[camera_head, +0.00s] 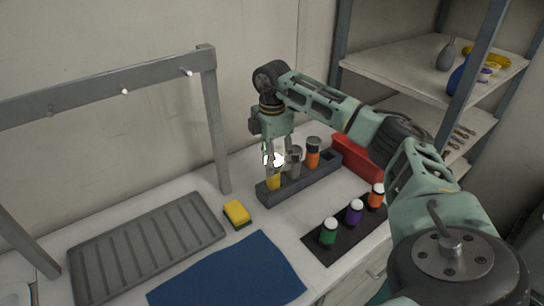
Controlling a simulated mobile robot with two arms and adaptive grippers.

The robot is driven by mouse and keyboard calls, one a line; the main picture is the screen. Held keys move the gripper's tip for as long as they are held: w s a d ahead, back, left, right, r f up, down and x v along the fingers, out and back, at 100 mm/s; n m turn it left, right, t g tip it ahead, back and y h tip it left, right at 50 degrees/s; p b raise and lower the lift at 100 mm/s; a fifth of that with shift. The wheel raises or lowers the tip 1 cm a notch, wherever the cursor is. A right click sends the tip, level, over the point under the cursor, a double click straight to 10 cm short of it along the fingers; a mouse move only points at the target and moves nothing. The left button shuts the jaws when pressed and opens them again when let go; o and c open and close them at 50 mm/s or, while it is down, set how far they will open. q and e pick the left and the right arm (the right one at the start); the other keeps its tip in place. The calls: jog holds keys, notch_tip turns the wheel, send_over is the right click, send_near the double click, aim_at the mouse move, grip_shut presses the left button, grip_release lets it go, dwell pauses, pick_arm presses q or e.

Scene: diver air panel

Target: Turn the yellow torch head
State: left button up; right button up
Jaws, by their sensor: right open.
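The yellow torch (273,183) stands upright in the grey rack (307,187), in its left end. Its head, at the top, is bright white and mostly hidden by my gripper. My right gripper (274,160) points down over this torch with its fingers around or right beside the head; I cannot tell whether they touch it. The gripper is open. A grey torch (295,160) and an orange torch (312,154) stand in the same rack to the right. My left gripper is not in view.
A black mat (320,250) holds green, purple and orange bottles at the front right. A red box (357,160) stands behind. A sponge (237,213), a ribbed grey tray (145,245) and a blue cloth (230,275) lie left. A grey frame with pegs (110,82) rises over the tray.

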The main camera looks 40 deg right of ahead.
jog(key=c, duration=1.1)
jog(key=shift+n, duration=0.6)
jog(key=n, duration=0.2)
jog(key=shift+a+n+p, duration=0.15)
jog(key=shift+n+p, duration=0.2)
jog(key=shift+n, duration=0.05)
jog(key=n, duration=0.3)
jog(key=shift+n, duration=0.4)
jog(key=n, duration=0.4)
jog(key=shift+s+a, duration=0.1)
jog(key=shift+s+n, duration=0.1)
jog(key=shift+n, duration=1.9)
